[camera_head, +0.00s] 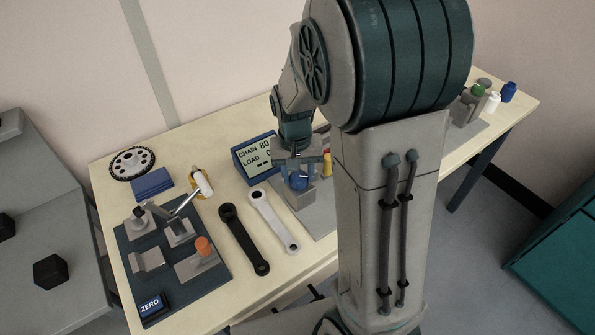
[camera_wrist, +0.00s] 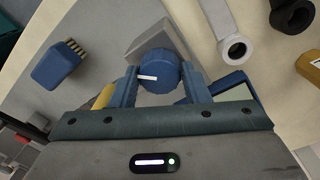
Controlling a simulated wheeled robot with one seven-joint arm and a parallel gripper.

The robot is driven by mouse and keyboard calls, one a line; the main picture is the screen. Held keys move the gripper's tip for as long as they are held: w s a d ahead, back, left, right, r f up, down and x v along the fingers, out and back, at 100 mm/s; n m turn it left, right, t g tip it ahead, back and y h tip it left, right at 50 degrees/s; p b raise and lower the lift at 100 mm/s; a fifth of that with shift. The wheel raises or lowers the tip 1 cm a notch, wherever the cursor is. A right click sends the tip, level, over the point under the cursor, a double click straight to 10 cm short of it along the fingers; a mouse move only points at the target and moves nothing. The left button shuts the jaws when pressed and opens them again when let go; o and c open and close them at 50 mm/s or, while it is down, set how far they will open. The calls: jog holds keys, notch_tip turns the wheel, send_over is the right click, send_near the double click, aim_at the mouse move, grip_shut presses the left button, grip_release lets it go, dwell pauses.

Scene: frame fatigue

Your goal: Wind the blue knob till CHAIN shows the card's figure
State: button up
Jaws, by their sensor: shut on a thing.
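The blue knob (camera_head: 299,181) sits on a grey block on the table, below my wrist. In the wrist view the knob (camera_wrist: 160,72) has a white pointer mark and stands between my two blue fingers. My gripper (camera_wrist: 159,84) is shut on it, one finger on each side. The display (camera_head: 255,158) stands just behind and left of the knob. It reads CHAIN 80 and LOAD 0; my arm is close to its right edge, and I cannot tell whether more digits are hidden. I cannot make out a card with a figure in either view.
A dark fixture board with a ZERO button (camera_head: 151,304) is further left. A chainring (camera_head: 132,163) lies at the back left. A blue brush (camera_wrist: 59,63) shows in the wrist view.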

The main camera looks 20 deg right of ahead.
aim_at(295, 175)
jog(key=m+p, duration=0.1)
jog(key=m, duration=0.3)
jog(key=shift+m+p, duration=0.5)
jog(key=shift+m, duration=1.2)
jog(key=o, duration=1)
jog(key=r, duration=1.3)
jog(key=shift+w+a+r, duration=0.25)
jog(key=shift+w+r, duration=0.05)
jog(key=shift+r, duration=0.1)
